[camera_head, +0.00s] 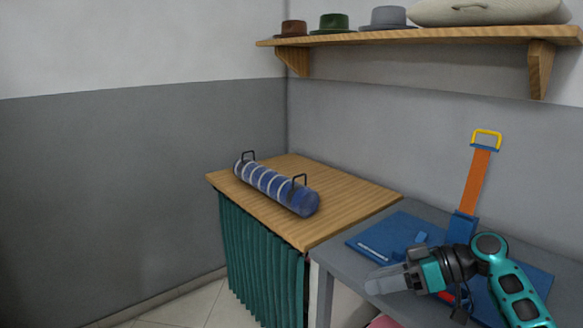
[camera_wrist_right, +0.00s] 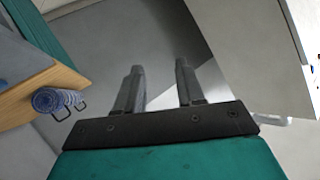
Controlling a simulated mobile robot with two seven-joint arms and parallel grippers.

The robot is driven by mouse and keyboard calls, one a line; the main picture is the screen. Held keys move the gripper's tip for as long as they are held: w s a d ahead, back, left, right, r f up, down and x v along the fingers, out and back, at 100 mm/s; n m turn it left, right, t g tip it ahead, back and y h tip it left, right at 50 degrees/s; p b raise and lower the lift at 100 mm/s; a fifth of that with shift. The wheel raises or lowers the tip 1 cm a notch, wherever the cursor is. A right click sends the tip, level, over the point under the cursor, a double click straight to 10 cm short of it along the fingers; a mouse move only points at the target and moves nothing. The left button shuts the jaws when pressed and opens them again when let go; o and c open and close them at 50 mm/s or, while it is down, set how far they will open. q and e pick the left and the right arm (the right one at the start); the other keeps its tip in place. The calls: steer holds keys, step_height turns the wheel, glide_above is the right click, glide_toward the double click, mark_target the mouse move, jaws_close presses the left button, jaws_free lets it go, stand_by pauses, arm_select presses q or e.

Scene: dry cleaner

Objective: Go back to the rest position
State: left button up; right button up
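My right gripper (camera_head: 384,283) reaches in from the lower right in the head view, above the grey table. In the right wrist view my right gripper (camera_wrist_right: 160,75) has its two fingers apart, with nothing between them. Its fingers point toward the left of the head view, over the table's front edge. My left gripper is not in view.
A blue cylinder with handles (camera_head: 275,186) lies on a wooden-topped table (camera_head: 350,190) with a green curtain (camera_head: 262,262). A blue board (camera_head: 385,238) and an orange-strapped tool (camera_head: 476,180) are on the grey table (camera_head: 335,262). A shelf (camera_head: 330,41) holds hats.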

steer(key=w+d+f+m+t+h, duration=0.3)
steer(key=w+d+m+t+h, duration=0.5)
steer(key=w+d, duration=0.25)
steer(key=w+d+r+t+h, duration=0.5)
steer(key=d+r+t+h, duration=0.2)
steer(key=r, duration=0.3)
steer(key=s+a+f+g+y, duration=0.1)
steer(key=s+a+f+g, duration=0.1)
steer(key=s+a+f, duration=0.55)
steer(key=s+a+f+g+y, duration=0.1)
steer(key=s+a+f+y, duration=0.1)
steer(key=s+f, duration=0.95)
steer(key=s+a+f+g, duration=0.1)
steer(key=s+a+f, duration=0.1)
steer(key=s, duration=0.4)
steer(key=s+a+f+g, duration=0.1)
steer(key=s+a+f, duration=0.2)
steer(key=s+f, duration=0.2)
steer(key=s+a+f+g+y, duration=0.1)
steer(key=s+f, duration=0.3)
steer(key=s, duration=0.4)
steer(key=shift+a+g, duration=0.5)
steer(key=shift+a, duration=0.3)
